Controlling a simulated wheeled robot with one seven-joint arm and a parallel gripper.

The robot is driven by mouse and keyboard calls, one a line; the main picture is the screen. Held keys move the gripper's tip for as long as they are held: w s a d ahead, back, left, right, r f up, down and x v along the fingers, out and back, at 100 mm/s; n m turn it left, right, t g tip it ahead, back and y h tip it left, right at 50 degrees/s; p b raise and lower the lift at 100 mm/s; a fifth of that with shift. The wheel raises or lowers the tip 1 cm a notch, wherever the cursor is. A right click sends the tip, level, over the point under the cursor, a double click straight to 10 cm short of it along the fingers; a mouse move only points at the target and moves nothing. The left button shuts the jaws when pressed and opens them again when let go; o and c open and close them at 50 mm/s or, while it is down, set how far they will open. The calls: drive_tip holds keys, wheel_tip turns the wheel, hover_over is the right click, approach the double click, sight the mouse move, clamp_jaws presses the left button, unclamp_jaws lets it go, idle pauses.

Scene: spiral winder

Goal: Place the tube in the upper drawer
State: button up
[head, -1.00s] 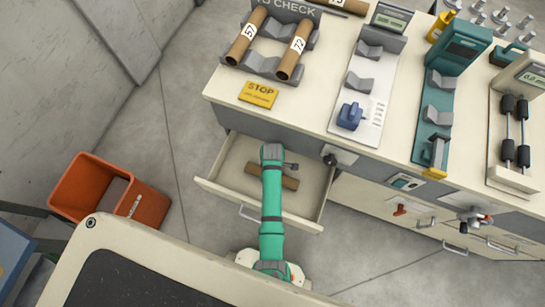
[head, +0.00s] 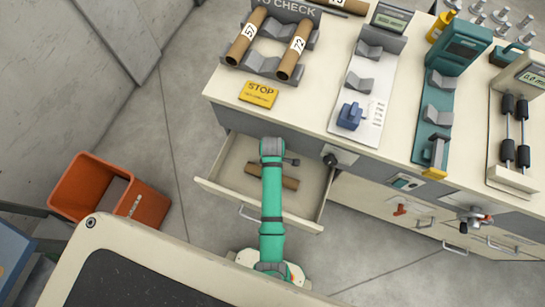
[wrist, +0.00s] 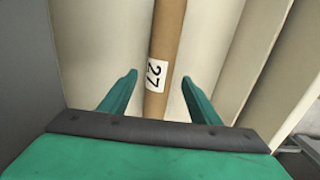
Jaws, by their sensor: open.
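A brown cardboard tube (head: 289,182) lies inside the open upper drawer (head: 313,212), partly hidden under my green arm. In the wrist view the tube (wrist: 166,35), with a white label reading 27, runs between the two green fingers of my gripper (wrist: 160,77). The fingers are spread, with a gap visible on each side of the tube. In the head view my gripper is hidden beneath the arm, which reaches over the drawer.
Two tubes, labelled 57 (head: 246,37) and 72 (head: 295,51), rest in grey cradles on the bench. A yellow stop sign (head: 258,94) lies near the bench edge above the drawer. An orange bin (head: 146,205) stands on the floor to the left.

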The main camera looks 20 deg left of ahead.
wheel_tip(320, 180, up, 7)
drive_tip(key=s+d+m+t, duration=0.7)
drive_tip(key=s+d, duration=0.1)
drive_tip(key=d, duration=0.5)
drive_tip(key=s+r+m+t, duration=0.4)
drive_tip(key=s+r+m, duration=0.1)
drive_tip(key=r, duration=0.7)
drive_tip(key=s+a+r+m+t, duration=0.1)
drive_tip(key=s+r+m+t, duration=0.3)
drive_tip(key=s+r, duration=0.4)
wheel_tip(320, 180, up, 6)
drive_tip(key=shift+f+m, duration=0.2)
drive_tip(key=shift+m, duration=0.6)
